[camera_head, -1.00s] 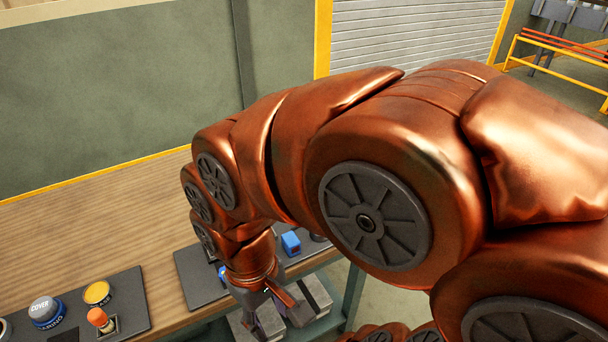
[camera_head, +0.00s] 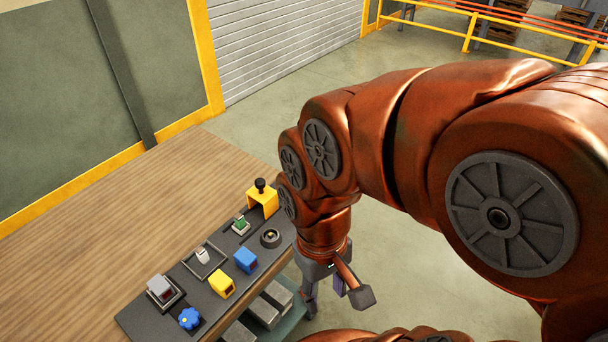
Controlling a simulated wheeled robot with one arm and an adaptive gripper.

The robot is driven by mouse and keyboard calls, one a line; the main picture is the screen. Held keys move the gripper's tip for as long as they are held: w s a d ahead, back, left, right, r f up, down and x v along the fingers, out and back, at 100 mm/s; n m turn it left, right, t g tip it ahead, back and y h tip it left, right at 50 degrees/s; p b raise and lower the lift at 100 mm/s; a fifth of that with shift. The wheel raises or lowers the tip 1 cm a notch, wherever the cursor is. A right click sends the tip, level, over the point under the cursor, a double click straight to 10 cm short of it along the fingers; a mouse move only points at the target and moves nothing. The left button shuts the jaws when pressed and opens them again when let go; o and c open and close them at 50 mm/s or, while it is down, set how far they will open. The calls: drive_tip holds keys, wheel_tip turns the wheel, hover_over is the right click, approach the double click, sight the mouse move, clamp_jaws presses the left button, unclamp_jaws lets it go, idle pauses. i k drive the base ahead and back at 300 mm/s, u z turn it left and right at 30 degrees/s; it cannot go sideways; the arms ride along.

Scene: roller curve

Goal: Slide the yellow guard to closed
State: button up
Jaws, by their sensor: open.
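A dark control panel (camera_head: 190,318) lies along the table's front edge. Two yellow parts show on it: a small yellow block (camera_head: 222,285) beside a blue one, and a larger yellow bracket (camera_head: 263,203) with a black knob at the far right end. I cannot tell from this view which is the guard or how far it is slid. My gripper (camera_head: 337,290) is open and empty, pointing down. It is right of the panel, past the table edge, and touches neither yellow part.
The panel also holds a blue block (camera_head: 246,261), a green button (camera_head: 240,225), a round dark dial (camera_head: 270,238), a white switch (camera_head: 203,256), a grey rocker (camera_head: 160,288) and a blue knob (camera_head: 189,319). Grey boxes (camera_head: 262,313) sit on a shelf below. The wooden tabletop (camera_head: 110,250) behind is clear.

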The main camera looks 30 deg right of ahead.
sight(261, 193)
drive_tip(key=z, duration=1.15)
drive_tip(key=i, duration=0.45)
drive_tip(key=u, duration=2.5)
